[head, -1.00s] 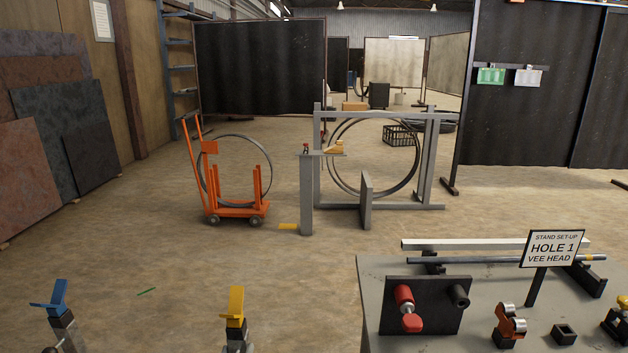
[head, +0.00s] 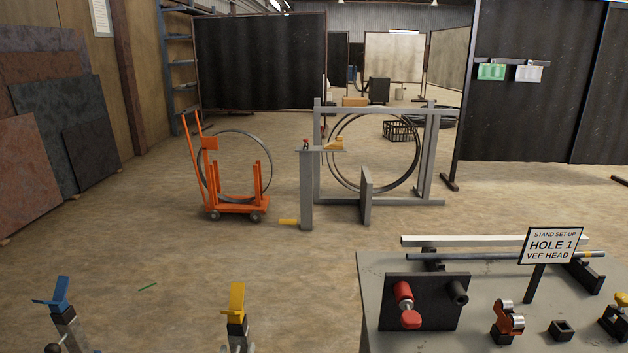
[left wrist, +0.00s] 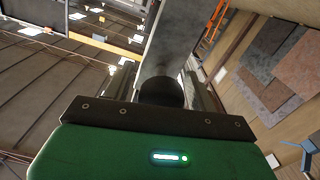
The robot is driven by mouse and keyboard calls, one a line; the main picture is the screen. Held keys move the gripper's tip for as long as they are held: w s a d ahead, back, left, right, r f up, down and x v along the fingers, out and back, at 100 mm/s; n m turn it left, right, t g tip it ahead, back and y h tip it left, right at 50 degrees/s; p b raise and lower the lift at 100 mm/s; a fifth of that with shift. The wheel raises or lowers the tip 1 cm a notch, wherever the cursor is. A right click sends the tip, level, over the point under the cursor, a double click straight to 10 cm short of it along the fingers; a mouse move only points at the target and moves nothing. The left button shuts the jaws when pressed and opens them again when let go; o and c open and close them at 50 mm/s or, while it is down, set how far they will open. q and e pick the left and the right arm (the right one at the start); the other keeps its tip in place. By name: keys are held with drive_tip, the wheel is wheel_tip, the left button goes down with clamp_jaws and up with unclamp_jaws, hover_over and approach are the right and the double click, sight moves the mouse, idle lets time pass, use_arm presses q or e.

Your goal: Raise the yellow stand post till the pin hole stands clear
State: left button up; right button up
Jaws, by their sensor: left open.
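The yellow stand's head (head: 237,298) is at the bottom edge of the head view, on a black collar above a grey post. The post runs out of frame, and no pin hole shows. A grey post-like bar (left wrist: 182,40) lies in front of or between the fingers. I cannot tell whether they touch it or whether it is the yellow stand's post. My right gripper is in neither view.
A blue-headed stand (head: 54,291) is at the lower left. A grey bench (head: 375,275) at the right holds a red-handled fixture (head: 405,300), a roller head (head: 509,319) and a "HOLE 1 VEE HEAD" sign (head: 552,246).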

use_arm(q)
drive_tip(key=s+p, duration=0.2)
drive_tip(key=s, duration=0.3)
drive_tip(key=shift+s+a, duration=0.1)
drive_tip(key=shift+s, duration=0.15)
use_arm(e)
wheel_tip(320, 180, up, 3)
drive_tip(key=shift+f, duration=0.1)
